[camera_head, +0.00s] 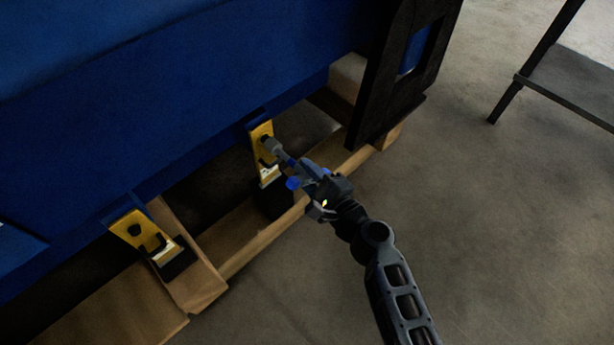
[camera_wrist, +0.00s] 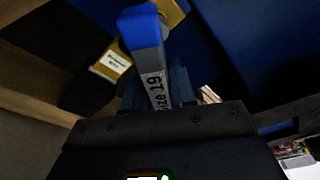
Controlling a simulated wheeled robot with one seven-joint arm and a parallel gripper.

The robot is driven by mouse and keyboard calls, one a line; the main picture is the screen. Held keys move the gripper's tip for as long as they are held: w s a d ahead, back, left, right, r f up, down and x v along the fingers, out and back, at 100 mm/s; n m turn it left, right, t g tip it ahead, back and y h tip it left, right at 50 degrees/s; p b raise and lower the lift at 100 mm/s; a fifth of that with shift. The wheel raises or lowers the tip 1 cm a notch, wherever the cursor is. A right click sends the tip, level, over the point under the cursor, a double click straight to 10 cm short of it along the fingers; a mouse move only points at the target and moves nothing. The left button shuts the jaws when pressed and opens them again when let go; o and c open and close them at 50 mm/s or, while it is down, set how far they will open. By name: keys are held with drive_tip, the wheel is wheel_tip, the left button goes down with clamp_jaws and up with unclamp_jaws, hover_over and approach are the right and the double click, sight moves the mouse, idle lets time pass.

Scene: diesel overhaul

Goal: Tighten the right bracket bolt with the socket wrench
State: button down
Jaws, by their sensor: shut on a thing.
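My gripper (camera_head: 318,188) is shut on the socket wrench (camera_head: 284,158), a grey tool with blue parts. In the wrist view the wrench (camera_wrist: 148,50) shows a blue end and a label that reads "ize 19". The wrench's head reaches the upper part of the right yellow bracket (camera_head: 262,150) in the head view. The right bracket's bolt is hidden behind the wrench head, and I cannot tell whether the socket is seated on it. A yellow part also shows behind the wrench in the wrist view (camera_wrist: 172,12).
The brackets sit along the lower edge of a large blue body (camera_head: 180,90) over a wooden pallet frame (camera_head: 262,238). A black upright frame (camera_head: 385,75) stands right of the right bracket. A dark table (camera_head: 570,80) is at upper right. The floor at right is clear.

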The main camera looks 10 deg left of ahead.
drive_tip(key=shift+n+t+b, duration=0.5)
drive_tip(key=shift+n+b, duration=1.7)
drive_tip(key=shift+b, duration=1.1)
drive_tip(key=n+b, duration=0.5)
drive_tip(key=b, duration=0.2)
drive_tip(key=shift+s+t+y, duration=0.1)
drive_tip(key=shift+t+y, duration=0.3)
drive_tip(key=shift+r, duration=0.25)
drive_tip(key=shift+a+n+y, duration=0.1)
drive_tip(key=shift+n+y, duration=0.4)
drive_tip(key=shift+n, duration=1.4)
drive_tip(key=shift+r+n+g+y, duration=0.15)
drive_tip(key=shift+n+y, duration=0.2)
drive_tip(key=shift+n, duration=1.6)
drive_tip(key=shift+n+g+y, duration=0.15)
drive_tip(key=shift+n+y, duration=0.2)
drive_tip(key=shift+n, duration=1.6)
drive_tip(key=n+g+y, duration=0.1)
drive_tip(key=n, duration=0.5)
drive_tip(key=shift+s+r+n, duration=0.1)
drive_tip(key=shift+n, duration=0.3)
drive_tip(key=n, duration=0.3)
drive_tip(key=n+g, duration=0.1)
drive_tip(key=n, duration=0.2)
drive_tip(key=shift+s+a+g+y, duration=0.1)
drive_tip(key=shift+g+y, duration=0.2)
drive_tip(key=shift+a, duration=0.1)
